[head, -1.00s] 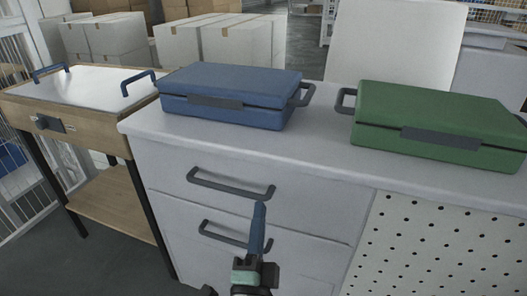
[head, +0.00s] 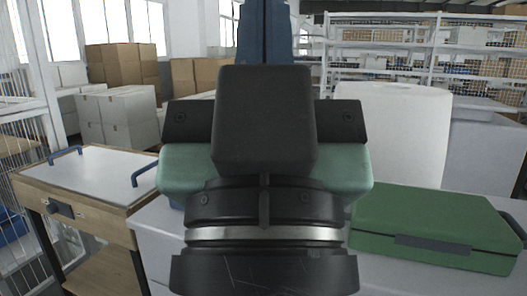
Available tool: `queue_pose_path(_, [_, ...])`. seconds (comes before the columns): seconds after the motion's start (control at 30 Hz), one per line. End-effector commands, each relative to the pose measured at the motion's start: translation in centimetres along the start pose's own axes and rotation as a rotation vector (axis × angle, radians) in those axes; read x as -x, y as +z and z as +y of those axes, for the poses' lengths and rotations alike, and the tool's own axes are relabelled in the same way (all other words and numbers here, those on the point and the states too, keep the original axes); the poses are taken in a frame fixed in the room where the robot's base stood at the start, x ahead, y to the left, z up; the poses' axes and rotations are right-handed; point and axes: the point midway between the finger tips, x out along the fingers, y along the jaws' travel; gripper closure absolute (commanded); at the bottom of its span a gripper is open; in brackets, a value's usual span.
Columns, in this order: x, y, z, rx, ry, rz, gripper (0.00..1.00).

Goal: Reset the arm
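My gripper (head: 265,25) is large and close in the middle of the head view, pointing up. Its dark body and green-tinted housing fill the centre. The blue fingers rise at the top and run out of the frame, so their tips and any gap between them are unclear. No held object shows. The gripper covers most of the grey counter's left part and nearly all of the blue case behind it.
The green case (head: 430,226) lies shut on the grey counter (head: 375,275) at right. A wooden cart (head: 88,185) with blue handles stands at left. Cartons (head: 117,112) and shelving (head: 470,58) are farther back.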

Motion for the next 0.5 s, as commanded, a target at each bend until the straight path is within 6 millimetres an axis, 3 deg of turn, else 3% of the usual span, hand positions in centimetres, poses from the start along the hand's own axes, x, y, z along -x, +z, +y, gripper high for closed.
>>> queue_pose_path(0.03, [-2.4, -2.2, 0.0, -0.001, -0.001, 0.000, 1.00])
queue_pose_path(0.5, [-12.7, -11.9, -0.1, -0.004, -0.003, -0.001, 1.00])
